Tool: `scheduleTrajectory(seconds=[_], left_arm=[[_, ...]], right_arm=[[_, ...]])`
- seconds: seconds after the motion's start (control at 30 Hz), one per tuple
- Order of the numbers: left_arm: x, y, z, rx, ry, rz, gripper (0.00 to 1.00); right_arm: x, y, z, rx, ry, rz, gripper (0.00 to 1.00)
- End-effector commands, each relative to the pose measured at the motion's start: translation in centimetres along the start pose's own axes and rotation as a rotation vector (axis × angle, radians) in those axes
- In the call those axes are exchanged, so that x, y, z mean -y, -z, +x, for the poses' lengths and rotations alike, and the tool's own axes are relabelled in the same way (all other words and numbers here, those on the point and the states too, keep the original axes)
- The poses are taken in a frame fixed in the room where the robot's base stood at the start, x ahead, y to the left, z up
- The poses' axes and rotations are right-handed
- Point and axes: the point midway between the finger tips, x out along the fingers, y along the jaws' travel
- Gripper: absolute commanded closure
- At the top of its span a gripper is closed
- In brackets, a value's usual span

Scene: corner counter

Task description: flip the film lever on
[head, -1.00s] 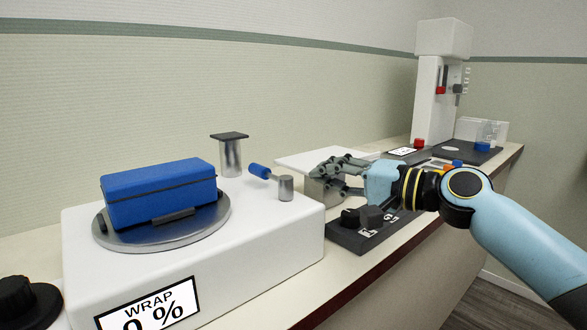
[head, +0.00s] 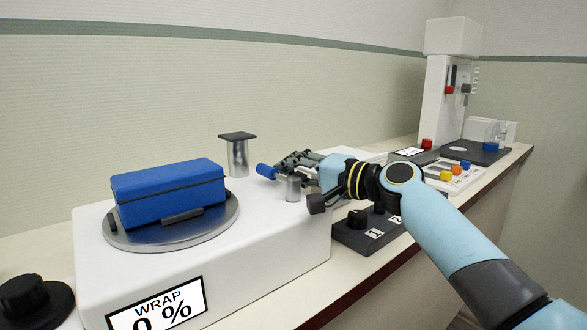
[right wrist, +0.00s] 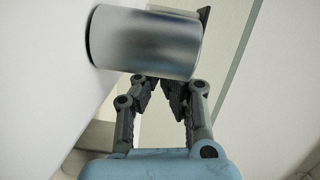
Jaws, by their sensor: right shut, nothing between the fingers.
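The film lever has a blue grip (head: 266,171) on a thin rod. The rod joins a short metal post (head: 293,189) on top of the white wrapping machine (head: 262,225). The grip points to the left and back. My right gripper (head: 284,162) is shut and empty, with its fingers just behind and above the post, close to the rod. I cannot tell whether they touch. In the right wrist view a large metal cylinder (right wrist: 145,42) lies just beyond the shut fingertips (right wrist: 155,84). The blue grip does not show there. My left gripper is not in view.
A blue box (head: 168,190) rests on the machine's round metal turntable (head: 205,229). A taller metal post with a dark cap (head: 237,136) stands behind the lever. A dark knob panel (head: 365,238) lies right of the machine. A display (head: 157,307) reads "WRAP 0 %".

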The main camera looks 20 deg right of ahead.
Motion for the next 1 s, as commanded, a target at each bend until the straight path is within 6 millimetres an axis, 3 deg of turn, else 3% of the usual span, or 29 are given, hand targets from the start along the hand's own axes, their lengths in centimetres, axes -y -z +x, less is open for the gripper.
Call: scheduleTrajectory(seconds=[0.13, 0.47, 1.0], left_arm=[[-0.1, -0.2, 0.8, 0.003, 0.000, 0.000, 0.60], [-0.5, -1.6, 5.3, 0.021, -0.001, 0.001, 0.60], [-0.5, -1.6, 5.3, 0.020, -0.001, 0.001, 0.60]], right_arm=[[-0.2, -0.1, 0.2, 0.019, 0.004, -0.002, 1.00], [-0.3, -1.2, 1.2, 0.213, 0.040, -0.010, 1.00], [0.4, -1.4, 1.2, 0.245, 0.047, -0.012, 1.00]])
